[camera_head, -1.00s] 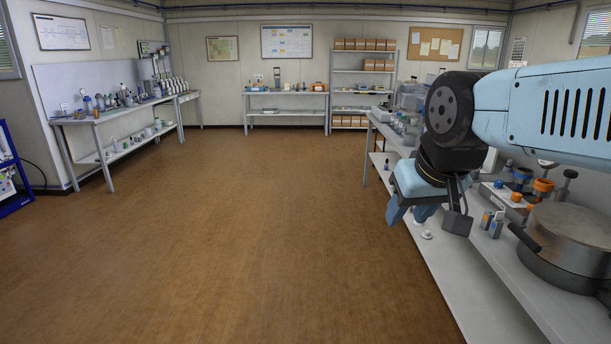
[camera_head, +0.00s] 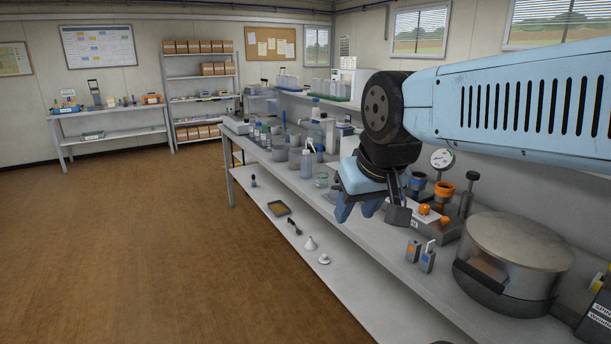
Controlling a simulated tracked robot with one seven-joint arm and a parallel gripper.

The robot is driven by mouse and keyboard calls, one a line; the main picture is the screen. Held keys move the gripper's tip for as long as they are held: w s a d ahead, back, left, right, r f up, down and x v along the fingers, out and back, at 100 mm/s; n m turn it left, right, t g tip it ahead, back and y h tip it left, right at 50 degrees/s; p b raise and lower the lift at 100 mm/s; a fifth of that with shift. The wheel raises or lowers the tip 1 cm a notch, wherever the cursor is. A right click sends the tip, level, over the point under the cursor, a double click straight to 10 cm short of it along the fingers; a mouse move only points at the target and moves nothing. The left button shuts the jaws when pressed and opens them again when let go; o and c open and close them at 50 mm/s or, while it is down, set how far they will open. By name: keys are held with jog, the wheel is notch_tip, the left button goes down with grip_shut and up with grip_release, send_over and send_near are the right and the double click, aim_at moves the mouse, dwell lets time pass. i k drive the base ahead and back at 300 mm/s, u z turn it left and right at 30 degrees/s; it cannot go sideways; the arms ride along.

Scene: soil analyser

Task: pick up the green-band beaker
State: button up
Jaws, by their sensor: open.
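My gripper (camera_head: 357,212) hangs at the end of my light-blue arm, pointing down over the front edge of the long bench (camera_head: 385,262) at the right. Its fingers are apart with nothing between them. A small clear glass beaker (camera_head: 321,180) stands on the bench just left of my gripper. Grey beakers (camera_head: 280,150) stand farther back along the bench. I cannot make out a green band on any of them at this size. Part of the bench top behind my gripper and wrist is hidden.
A large metal pot (camera_head: 520,245), orange-topped fittings (camera_head: 443,195) and a gauge (camera_head: 442,159) crowd the near bench. A wash bottle (camera_head: 306,162) stands near the small beaker. A lower shelf (camera_head: 340,275) holds small funnels. The brown floor (camera_head: 150,240) at left is clear.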

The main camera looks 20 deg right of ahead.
aim_at(322, 174)
jog(key=z, duration=0.3)
jog(key=i, duration=1.05)
jog(key=z, duration=0.35)
jog(key=k, duration=0.65)
jog(key=z, duration=0.25)
jog(key=i, duration=0.7)
jog(key=u, duration=0.2)
